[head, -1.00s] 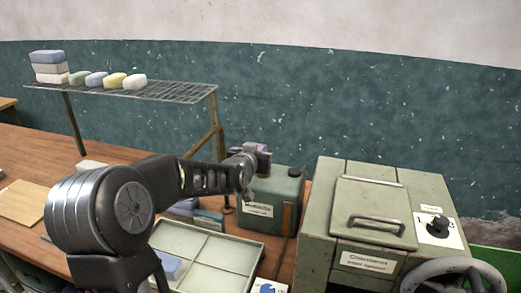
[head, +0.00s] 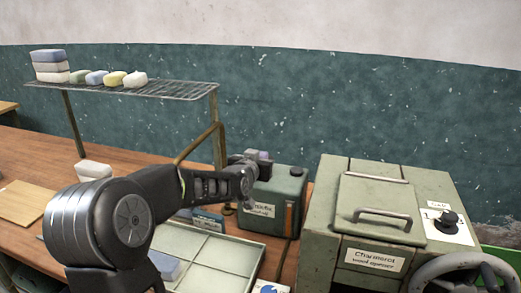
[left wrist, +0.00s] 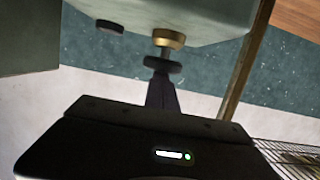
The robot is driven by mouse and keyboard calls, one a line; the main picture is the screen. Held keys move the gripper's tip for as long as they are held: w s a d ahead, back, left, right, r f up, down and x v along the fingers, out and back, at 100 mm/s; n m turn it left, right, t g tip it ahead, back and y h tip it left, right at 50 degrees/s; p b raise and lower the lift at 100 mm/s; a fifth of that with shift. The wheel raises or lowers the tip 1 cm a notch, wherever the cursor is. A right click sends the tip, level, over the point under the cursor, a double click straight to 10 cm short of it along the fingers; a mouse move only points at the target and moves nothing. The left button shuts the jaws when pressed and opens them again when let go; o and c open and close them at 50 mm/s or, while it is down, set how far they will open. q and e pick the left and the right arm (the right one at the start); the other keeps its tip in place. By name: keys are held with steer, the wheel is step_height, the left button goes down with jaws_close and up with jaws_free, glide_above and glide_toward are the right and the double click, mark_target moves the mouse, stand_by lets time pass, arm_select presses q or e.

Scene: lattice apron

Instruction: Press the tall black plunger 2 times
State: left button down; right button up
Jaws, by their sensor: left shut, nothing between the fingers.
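The green box (head: 267,212) with a white label stands on the bench behind the pale tray. In the left wrist view, which is upside down, the tall black plunger (left wrist: 162,64) shows as a black disc on a thin rod, rising from a brass collar (left wrist: 168,38) on the box top. In the head view it is hidden by my left gripper (head: 262,156), which is over the box's top left. The gripper is shut and empty. Its fingers (left wrist: 160,92) are at the plunger's head; I cannot tell whether they touch it. My right gripper is out of view.
A low black cap (head: 296,171) sits on the box's right end. A larger green machine (head: 350,200) with a handle, black knob and handwheel stands right. A wire shelf (head: 165,92) with soap bars is behind left. The pale tray (head: 215,265) lies in front.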

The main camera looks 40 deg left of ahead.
arm_select(q)
steer(key=shift+r, duration=0.1)
steer(key=s+d+r, duration=0.3)
steer(key=s+r, duration=0.3)
steer(key=s, duration=0.3)
steer(key=shift+d, duration=0.15)
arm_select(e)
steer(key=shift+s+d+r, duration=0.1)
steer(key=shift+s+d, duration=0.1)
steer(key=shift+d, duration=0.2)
arm_select(q)
steer(key=shift+r, duration=0.1)
steer(key=shift+s, duration=0.1)
stand_by(1.8)
